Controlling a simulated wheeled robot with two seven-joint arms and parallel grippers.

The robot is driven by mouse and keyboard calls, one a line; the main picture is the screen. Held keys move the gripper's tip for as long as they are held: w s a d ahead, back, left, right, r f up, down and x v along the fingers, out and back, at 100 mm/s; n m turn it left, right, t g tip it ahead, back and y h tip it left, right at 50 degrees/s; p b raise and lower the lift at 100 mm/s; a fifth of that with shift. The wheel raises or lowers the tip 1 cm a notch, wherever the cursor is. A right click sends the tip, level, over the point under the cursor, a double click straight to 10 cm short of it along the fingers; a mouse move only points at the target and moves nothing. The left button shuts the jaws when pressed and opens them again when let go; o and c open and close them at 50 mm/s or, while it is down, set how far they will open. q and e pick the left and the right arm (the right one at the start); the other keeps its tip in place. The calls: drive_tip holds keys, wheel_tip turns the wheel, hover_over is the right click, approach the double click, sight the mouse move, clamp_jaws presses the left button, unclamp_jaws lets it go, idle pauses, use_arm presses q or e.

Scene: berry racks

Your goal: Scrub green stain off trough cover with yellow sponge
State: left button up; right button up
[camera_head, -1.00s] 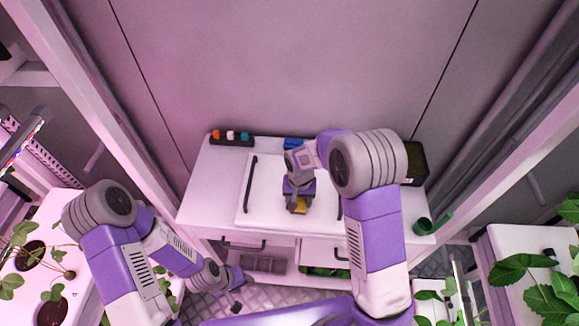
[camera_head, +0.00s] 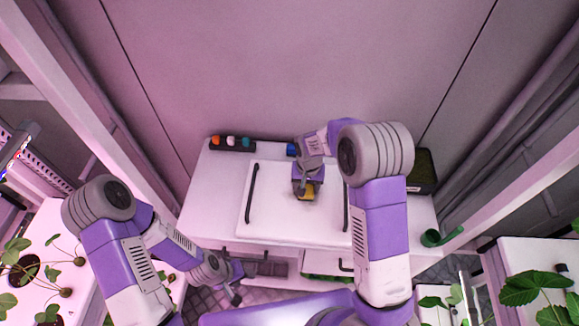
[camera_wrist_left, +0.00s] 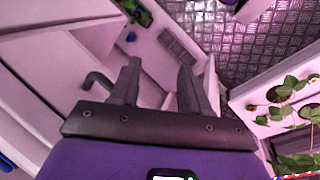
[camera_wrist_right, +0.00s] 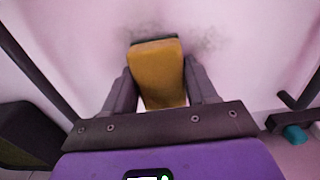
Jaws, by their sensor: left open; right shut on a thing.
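The trough cover (camera_head: 275,219) is a white panel with a dark handle bar at each side, lying on the white bench. My right gripper (camera_wrist_right: 160,88) is shut on the yellow sponge (camera_wrist_right: 157,70), which has a dark green far edge. The sponge is over the cover, and in the head view it shows as a small yellow patch (camera_head: 306,191) under the gripper. A faint grey-green stain (camera_wrist_right: 205,38) shows on the cover around the sponge's far end. Whether the sponge touches the cover is hard to tell. My left gripper (camera_wrist_left: 158,85) is open and empty, low in front of the bench.
A dark holder with coloured knobs (camera_head: 232,144) stands at the bench's back left. A dark box (camera_head: 422,170) and a green curled item (camera_head: 440,236) are at the right. Drawers with handles (camera_head: 259,258) are below. Plant racks flank both sides.

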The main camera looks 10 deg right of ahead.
drive_tip(key=r, duration=0.1)
drive_tip(key=r+p, duration=0.1)
drive_tip(key=r, duration=0.2)
drive_tip(key=shift+s+p, duration=0.3)
drive_tip(key=shift+w+r+p, duration=0.2)
drive_tip(key=shift+r+p, duration=0.6)
drive_tip(key=shift+r, duration=0.25)
drive_tip(key=shift+s+r+p, duration=0.1)
drive_tip(key=shift+r+p, duration=0.5)
drive_tip(key=shift+r, duration=0.35)
